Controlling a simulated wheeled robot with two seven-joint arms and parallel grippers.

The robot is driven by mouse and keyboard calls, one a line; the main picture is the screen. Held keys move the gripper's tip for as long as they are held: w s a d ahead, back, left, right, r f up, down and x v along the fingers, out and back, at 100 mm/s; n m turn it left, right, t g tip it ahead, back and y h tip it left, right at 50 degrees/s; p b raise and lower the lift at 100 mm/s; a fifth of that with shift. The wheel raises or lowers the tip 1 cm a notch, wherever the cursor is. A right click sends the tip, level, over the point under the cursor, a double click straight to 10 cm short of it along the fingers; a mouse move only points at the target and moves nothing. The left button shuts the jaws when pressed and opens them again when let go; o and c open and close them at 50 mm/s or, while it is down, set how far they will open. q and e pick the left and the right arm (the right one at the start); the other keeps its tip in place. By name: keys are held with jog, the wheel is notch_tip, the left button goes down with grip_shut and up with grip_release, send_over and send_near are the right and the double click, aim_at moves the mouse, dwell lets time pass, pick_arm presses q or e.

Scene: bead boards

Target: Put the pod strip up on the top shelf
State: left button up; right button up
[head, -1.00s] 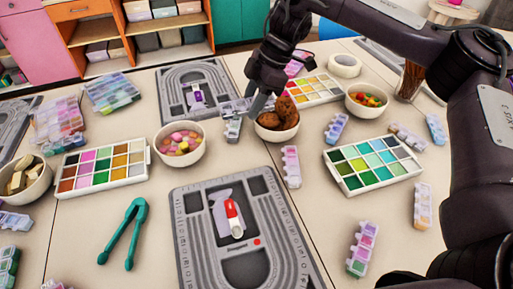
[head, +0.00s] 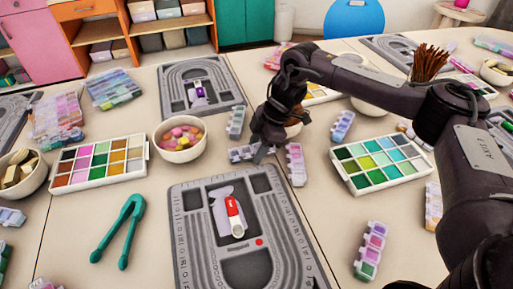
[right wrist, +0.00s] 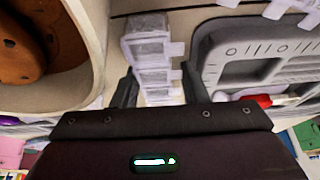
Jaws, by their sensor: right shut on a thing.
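A pale grey-lavender pod strip (head: 241,154) shows at the fingertips of my right gripper (head: 262,152) in the head view. In the right wrist view the pale strip (right wrist: 152,52) runs between the two fingers of the right gripper (right wrist: 157,90), which is shut on it. The hand hides part of the strip. At the back left is an open orange shelf unit (head: 166,24) with boxes on its shelves; its upper part is cut off by the picture edge. My left gripper is not in view.
A pink-lavender pod strip (head: 296,165) lies just right of the hand, another strip (head: 235,122) just behind. A grey bead board (head: 183,235) lies in front. A bowl of brown beads (right wrist: 82,75) is close to the hand. A candy-coloured bead bowl (head: 178,154) stands left.

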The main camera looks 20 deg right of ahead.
jog(key=o, duration=0.7)
jog(key=shift+o, duration=0.2)
